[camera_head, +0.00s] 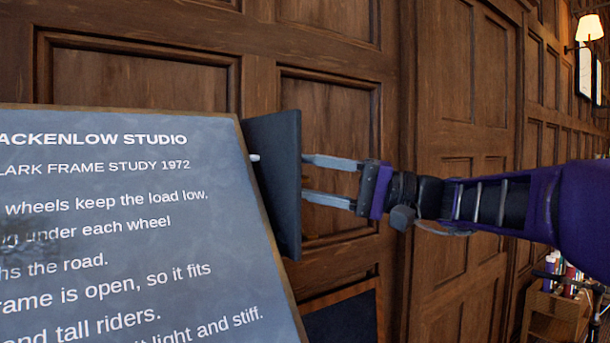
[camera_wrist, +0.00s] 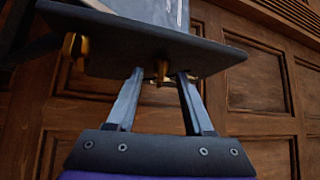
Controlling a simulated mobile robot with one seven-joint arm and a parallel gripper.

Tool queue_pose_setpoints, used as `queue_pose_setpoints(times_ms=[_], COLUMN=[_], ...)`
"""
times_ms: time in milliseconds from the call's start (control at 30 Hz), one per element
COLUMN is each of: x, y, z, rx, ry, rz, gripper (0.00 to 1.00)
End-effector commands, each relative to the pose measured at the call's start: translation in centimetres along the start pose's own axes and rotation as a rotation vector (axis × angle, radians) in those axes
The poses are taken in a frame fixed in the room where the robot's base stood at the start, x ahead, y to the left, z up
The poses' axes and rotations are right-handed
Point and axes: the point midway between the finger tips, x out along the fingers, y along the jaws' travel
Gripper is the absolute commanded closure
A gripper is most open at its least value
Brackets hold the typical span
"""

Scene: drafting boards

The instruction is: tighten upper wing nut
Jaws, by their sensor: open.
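A dark side plate (camera_head: 275,180) stands at the right edge of the tilted lettered board (camera_head: 120,240). My gripper (camera_head: 304,177) comes from the right, its two fingers apart and their tips close to the plate's outer face. In the wrist view the plate (camera_wrist: 150,42) crosses the top, and a brass wing nut (camera_wrist: 162,70) sits between the open fingertips (camera_wrist: 160,74). I cannot tell whether the fingers touch it. A second brass piece (camera_wrist: 75,46) is on the plate further left. I cannot tell which is the upper one. The head view shows neither brass piece.
Dark wood wall panelling (camera_head: 460,130) stands behind the board and gripper. A framed dark panel (camera_head: 342,318) is low beyond the board. A wooden shelf box (camera_head: 552,315) with bottles stands at lower right. A lit wall lamp (camera_head: 590,28) is at upper right.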

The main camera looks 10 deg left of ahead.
Motion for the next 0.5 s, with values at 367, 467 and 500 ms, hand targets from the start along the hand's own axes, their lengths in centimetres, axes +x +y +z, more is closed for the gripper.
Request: queue_pose_setpoints(times_ms=[367, 467, 500], x=[0.34, 0.33, 0.33], y=[0.02, 0.02, 0.02], z=[0.01, 0.01, 0.01], rx=[0.000, 0.000, 0.000], ry=[0.000, 0.000, 0.000], rz=[0.000, 0.000, 0.000], gripper=[0.57, 0.75, 0.82])
